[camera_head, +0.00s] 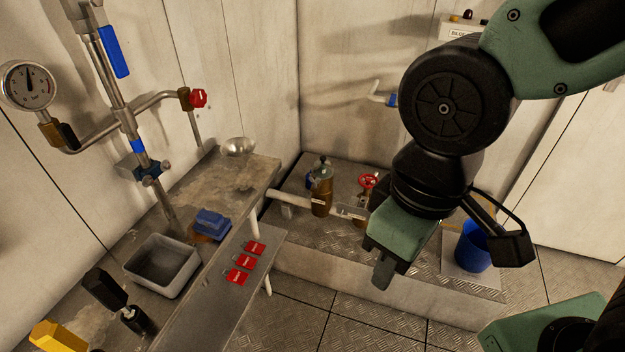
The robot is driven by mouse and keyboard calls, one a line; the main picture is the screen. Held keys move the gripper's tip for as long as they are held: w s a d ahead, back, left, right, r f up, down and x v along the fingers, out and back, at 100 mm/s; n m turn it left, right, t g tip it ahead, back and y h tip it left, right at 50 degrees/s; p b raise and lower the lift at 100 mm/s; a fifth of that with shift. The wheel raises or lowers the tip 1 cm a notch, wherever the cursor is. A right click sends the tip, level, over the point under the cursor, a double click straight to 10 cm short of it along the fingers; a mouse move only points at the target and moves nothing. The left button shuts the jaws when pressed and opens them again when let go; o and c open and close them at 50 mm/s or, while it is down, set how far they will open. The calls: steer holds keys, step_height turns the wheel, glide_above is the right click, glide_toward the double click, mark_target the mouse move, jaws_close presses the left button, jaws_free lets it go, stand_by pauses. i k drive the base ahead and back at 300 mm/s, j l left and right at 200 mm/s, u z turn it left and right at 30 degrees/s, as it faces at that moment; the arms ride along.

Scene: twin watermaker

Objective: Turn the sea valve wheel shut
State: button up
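A small red handwheel (368,181) sits on a brass valve on the raised step at the back, in line with a pale pipe. A label plate is fixed beside it. A second red wheel (198,98) is on the wall pipe at the upper left. I cannot tell from any readable label which one is the sea valve wheel. My gripper (383,276) hangs pointing down, just right of and in front of the back handwheel in the picture. No contact with the wheel shows. Its fingertips are too overlapped to tell whether they are open or shut.
A brass strainer-like canister (321,189) stands left of the back wheel. A blue bucket (472,247) stands at the right. The floor (350,325) in front is clear.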

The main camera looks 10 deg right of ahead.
mark_target(368, 181)
steer(key=i, duration=0.55)
steer(key=i+l+u, duration=0.15)
steer(key=i, duration=0.35)
